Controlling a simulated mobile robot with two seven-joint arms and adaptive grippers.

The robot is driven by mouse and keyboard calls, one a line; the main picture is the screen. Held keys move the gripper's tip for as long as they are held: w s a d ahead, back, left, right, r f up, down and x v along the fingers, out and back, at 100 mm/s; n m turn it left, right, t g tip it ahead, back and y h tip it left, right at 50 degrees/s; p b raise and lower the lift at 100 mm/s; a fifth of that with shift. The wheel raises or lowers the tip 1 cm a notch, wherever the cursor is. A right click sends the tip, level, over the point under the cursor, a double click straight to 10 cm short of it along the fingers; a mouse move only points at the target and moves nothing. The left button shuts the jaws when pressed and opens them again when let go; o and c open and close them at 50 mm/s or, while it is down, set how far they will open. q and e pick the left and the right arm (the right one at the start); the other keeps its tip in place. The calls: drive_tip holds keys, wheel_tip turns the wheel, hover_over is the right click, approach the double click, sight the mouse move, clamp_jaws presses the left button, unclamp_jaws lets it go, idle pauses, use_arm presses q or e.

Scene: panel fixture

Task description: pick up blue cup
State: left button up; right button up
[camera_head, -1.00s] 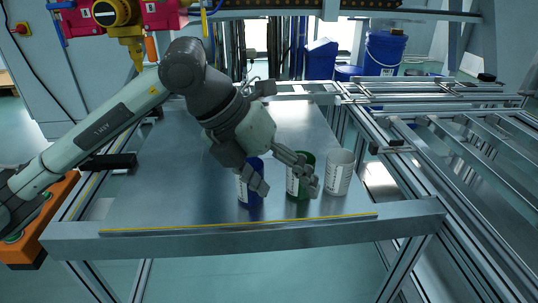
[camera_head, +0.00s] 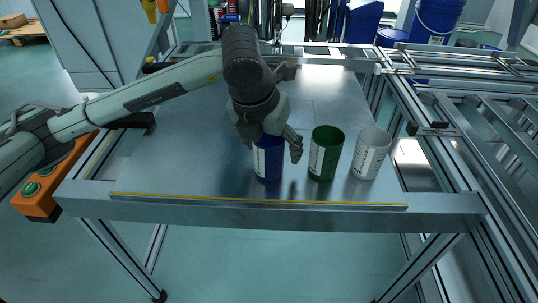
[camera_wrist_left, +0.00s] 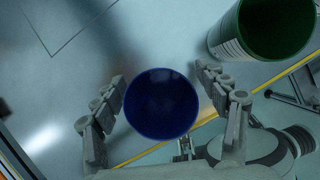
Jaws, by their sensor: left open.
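The blue cup (camera_head: 267,160) stands upright on the metal table near its front edge. In the left wrist view the blue cup (camera_wrist_left: 161,104) shows from above, between the two open fingers. My left gripper (camera_head: 272,143) is open right over the cup in the head view and hides part of its rim. In the left wrist view my left gripper (camera_wrist_left: 160,88) has one finger on each side of the cup, with a narrow gap at each side. My right gripper is not in view.
A green cup (camera_head: 325,153) stands to the right of the blue cup, also in the wrist view (camera_wrist_left: 268,28). A white cup (camera_head: 370,154) stands further right. The table (camera_head: 200,150) is clear to the left. A yellow line (camera_head: 250,201) runs along its front edge.

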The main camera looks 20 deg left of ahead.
use_arm(q)
drive_tip(key=shift+w+f, duration=0.1)
drive_tip(key=shift+c, duration=0.3)
drive_tip(key=c, duration=0.9)
